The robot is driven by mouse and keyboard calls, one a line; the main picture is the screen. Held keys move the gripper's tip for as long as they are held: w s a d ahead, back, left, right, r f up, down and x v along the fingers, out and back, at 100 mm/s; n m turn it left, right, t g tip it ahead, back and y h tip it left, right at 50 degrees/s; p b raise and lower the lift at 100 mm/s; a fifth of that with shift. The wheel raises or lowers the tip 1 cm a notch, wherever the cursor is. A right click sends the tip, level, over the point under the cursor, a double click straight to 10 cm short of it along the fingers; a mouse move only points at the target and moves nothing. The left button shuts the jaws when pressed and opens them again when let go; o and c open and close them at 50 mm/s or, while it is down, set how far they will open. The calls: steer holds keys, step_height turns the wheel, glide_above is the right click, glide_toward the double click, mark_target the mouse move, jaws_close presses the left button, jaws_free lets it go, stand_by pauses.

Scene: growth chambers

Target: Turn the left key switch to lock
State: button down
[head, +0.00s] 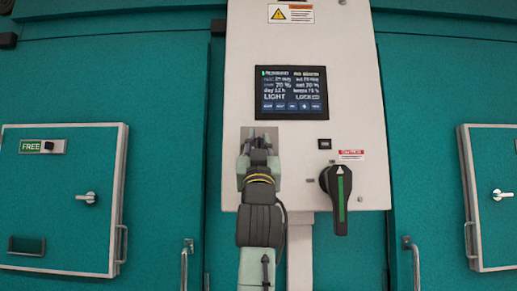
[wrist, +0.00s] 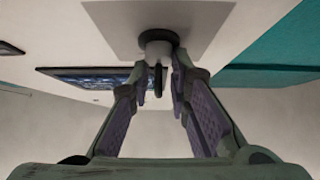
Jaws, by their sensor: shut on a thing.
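The key switch is on the lower left of the white control panel (head: 350,110). In the head view my gripper (head: 258,150) covers it, and only its grey plate (head: 246,132) shows around the fingers. In the wrist view the switch's round grey barrel (wrist: 158,38) sticks out of the plate, with a thin dark key (wrist: 158,78) seen edge-on. My gripper (wrist: 161,90) has one finger on each side of the key and is shut on it. The panel screen (head: 291,92) shows "LIGHT" and a word that looks like "LOCKED".
A black rotary handle (head: 336,200) with a green stripe hangs right of my gripper, under a red-and-white label (head: 350,155). A small black square (head: 324,144) sits above it. Teal chamber doors with latches (head: 86,197) flank the panel; the left one carries a "FREE" sign (head: 32,146).

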steer(key=shift+d+r+n+g+y+p, duration=0.1)
steer(key=shift+n+g+y+p, duration=0.5)
steer(key=shift+n+y, duration=1.4)
steer(key=shift+n+g+y+p, duration=0.55)
steer(key=shift+n+g+y, duration=0.2)
steer(key=shift+n+y, duration=1.25)
steer(key=shift+d+r+n+g+y+p, duration=0.1)
steer(key=shift+n+g+y+p, duration=0.5)
steer(key=shift+n+y, duration=1.4)
steer(key=shift+n, duration=0.7)
steer(key=c, duration=1.8)
jaws_free()
steer(key=shift+f, duration=0.1)
steer(key=shift+a+g, duration=0.1)
steer(key=shift+g, duration=0.15)
steer(key=v, duration=1.2)
